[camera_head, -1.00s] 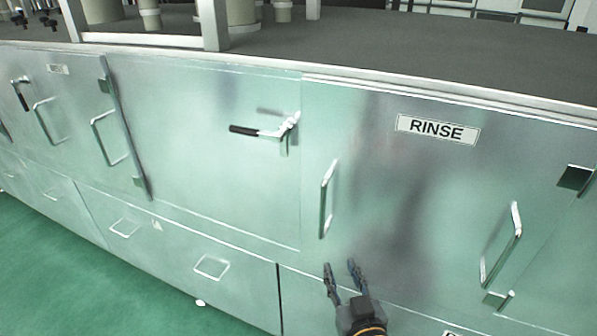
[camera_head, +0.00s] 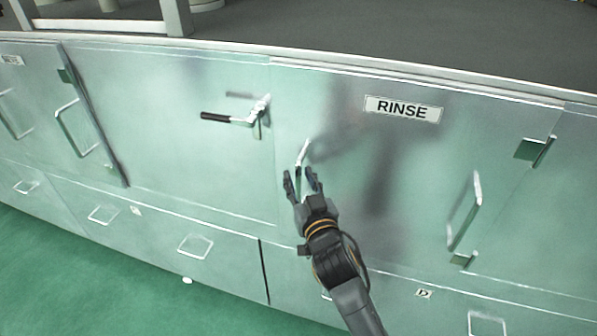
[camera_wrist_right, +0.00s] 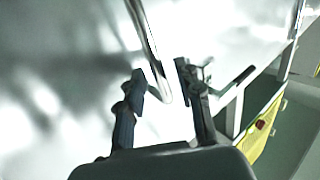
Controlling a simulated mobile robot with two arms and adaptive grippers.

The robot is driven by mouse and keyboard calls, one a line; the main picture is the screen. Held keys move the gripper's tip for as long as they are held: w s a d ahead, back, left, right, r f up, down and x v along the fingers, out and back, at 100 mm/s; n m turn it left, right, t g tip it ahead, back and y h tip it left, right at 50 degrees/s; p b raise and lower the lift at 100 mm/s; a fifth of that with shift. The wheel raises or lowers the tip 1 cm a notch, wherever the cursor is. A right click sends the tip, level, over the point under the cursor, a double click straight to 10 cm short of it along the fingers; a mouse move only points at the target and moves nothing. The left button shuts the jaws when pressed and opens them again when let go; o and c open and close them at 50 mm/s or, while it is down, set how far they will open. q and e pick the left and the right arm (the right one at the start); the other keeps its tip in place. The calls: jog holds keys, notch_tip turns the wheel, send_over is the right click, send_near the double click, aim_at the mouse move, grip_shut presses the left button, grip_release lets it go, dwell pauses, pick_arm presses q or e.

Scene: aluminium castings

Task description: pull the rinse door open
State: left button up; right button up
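The rinse door (camera_head: 375,165) is a shiny metal panel with a RINSE label (camera_head: 403,109), and it looks shut. Its left bar handle (camera_head: 304,154) stands upright near the door's left edge; another bar handle (camera_head: 465,212) is at its right. My right gripper (camera_head: 301,178) is at the lower part of the left handle, fingers open on either side of it. In the right wrist view the handle (camera_wrist_right: 150,50) runs down between the two open fingertips (camera_wrist_right: 165,82), with gaps visible. My left gripper is not in view.
A black-gripped lever latch (camera_head: 235,118) sits on the panel left of the door. Hinges (camera_head: 530,149) are at the door's right edge. Drawers with handles (camera_head: 195,246) run below.

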jog(key=shift+w+a, duration=0.2)
jog(key=shift+w, duration=0.4)
grip_shut()
jog(key=shift+f, duration=0.15)
